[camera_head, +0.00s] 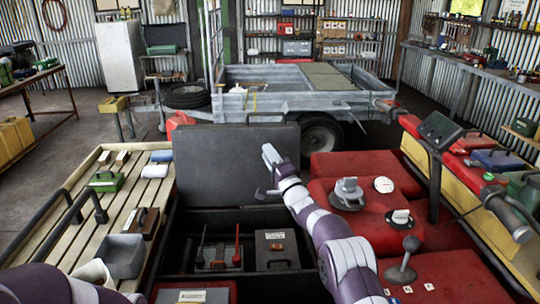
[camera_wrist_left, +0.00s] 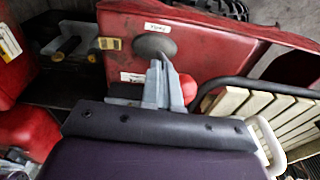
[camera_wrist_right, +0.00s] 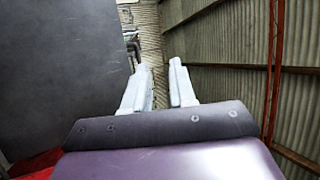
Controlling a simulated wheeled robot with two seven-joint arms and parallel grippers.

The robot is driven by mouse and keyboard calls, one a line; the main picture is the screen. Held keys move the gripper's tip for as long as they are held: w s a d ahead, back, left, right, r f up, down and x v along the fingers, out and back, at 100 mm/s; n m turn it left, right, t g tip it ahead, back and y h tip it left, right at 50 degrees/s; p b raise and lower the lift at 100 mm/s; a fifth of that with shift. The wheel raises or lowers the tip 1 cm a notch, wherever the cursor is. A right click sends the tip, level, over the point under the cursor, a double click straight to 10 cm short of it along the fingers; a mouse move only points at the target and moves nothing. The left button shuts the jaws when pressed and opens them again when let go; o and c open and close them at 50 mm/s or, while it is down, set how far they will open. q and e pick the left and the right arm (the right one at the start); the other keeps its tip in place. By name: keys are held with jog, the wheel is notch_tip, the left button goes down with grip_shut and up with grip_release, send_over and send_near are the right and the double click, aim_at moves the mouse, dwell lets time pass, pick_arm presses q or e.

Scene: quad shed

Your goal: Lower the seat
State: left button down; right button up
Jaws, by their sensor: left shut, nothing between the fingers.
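The seat (camera_head: 237,165) is a dark grey panel standing raised, nearly upright, behind an open black compartment (camera_head: 189,222). In the right wrist view the seat (camera_wrist_right: 62,70) fills the left side. My right gripper (camera_head: 270,156) is at the seat's right part in the head view; its fingers (camera_wrist_right: 160,80) are apart with nothing between them. Whether it touches the seat I cannot tell. My left gripper (camera_wrist_left: 161,78) is shut and empty, over or near a red body panel (camera_wrist_left: 210,50) with a grey round knob (camera_wrist_left: 153,45). Its fingers are not visible in the head view.
A slatted rack (camera_head: 115,215) with small items is on the left. Red bodywork (camera_head: 365,165) with levers and a handlebar (camera_head: 507,215) is on the right. A trailer (camera_head: 290,103) stands behind.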

jog(key=shift+s+a+r, duration=0.1)
jog(key=shift+s, duration=0.05)
grip_shut()
dwell(1.2)
grip_release()
jog(key=b+v, duration=0.2)
jog(key=v, duration=1)
jog(key=shift+s+d, duration=0.25)
